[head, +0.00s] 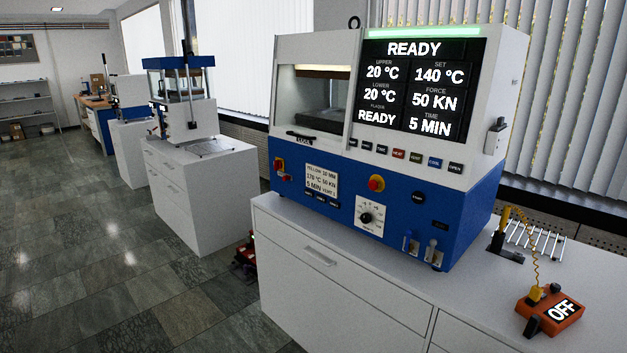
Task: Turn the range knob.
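The range knob (366,218) is a small black dial on a white square plate (370,215). The plate is on the blue lower front of the press (390,130), below a red button on a yellow base (376,183). The marks around the knob are too small to read surely. The press display (424,80) reads READY, 20 °C upper and lower, set 140 °C, force 50 KN, time 5 MIN. Neither of my grippers is in the head view.
The press stands on a white cabinet (300,262). On its top at right are an orange box marked OFF (550,311) with a coiled yellow cord, and a rack of metal rods (536,240). More machines on cabinets stand at left. Tiled floor (110,260) is open at left.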

